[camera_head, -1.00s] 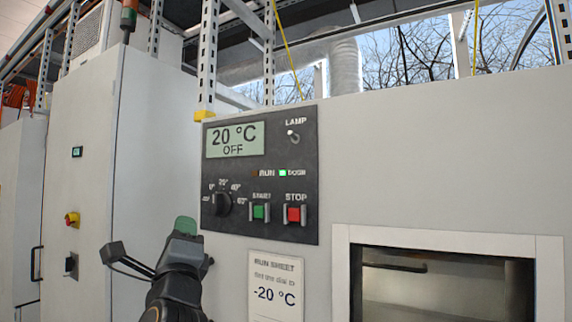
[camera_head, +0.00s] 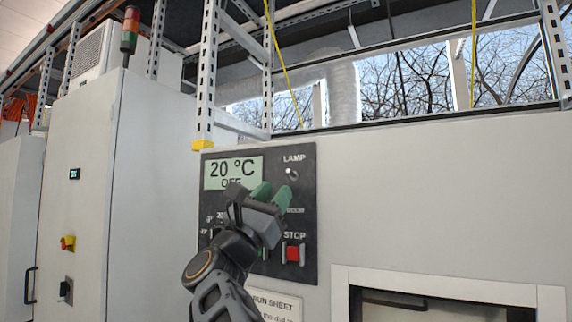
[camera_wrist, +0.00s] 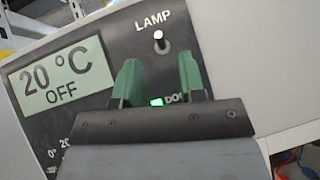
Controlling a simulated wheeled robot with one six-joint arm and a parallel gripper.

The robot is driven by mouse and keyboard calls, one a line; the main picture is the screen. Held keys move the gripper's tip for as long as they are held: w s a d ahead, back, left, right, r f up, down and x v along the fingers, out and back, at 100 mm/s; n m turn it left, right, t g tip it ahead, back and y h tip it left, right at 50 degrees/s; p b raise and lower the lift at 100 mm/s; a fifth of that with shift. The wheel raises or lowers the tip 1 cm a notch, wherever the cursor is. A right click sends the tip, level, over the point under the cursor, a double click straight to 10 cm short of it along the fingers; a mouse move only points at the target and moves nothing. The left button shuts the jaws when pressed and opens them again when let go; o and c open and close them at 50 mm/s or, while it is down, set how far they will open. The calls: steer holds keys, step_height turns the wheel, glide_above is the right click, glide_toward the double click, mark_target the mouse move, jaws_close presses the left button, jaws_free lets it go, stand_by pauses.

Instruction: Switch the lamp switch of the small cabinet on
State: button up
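The lamp switch (camera_head: 291,174) is a small metal toggle under the word LAMP, at the upper right of the dark control panel (camera_head: 308,215). In the wrist view the switch (camera_wrist: 160,42) shows above and between my fingertips, not touched by them; its on or off position is hard to tell. My gripper (camera_head: 272,194) has two green fingers spread apart with nothing between them. It is in front of the panel, below the switch in the picture. In the wrist view my gripper (camera_wrist: 159,70) frames a lit green indicator (camera_wrist: 156,102).
The display (camera_head: 233,172) reads 20 °C OFF, partly covered by my gripper in the head view. The red STOP button (camera_head: 293,253) sits below the switch. My arm hides the dial and green button for the most part. A recessed window (camera_head: 440,306) lies lower right.

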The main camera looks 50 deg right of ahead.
mark_target(291, 173)
steer(key=shift+p+x, duration=1.2)
steer(key=shift+x, duration=1.4)
steer(key=shift+c, duration=0.3)
jaws_close()
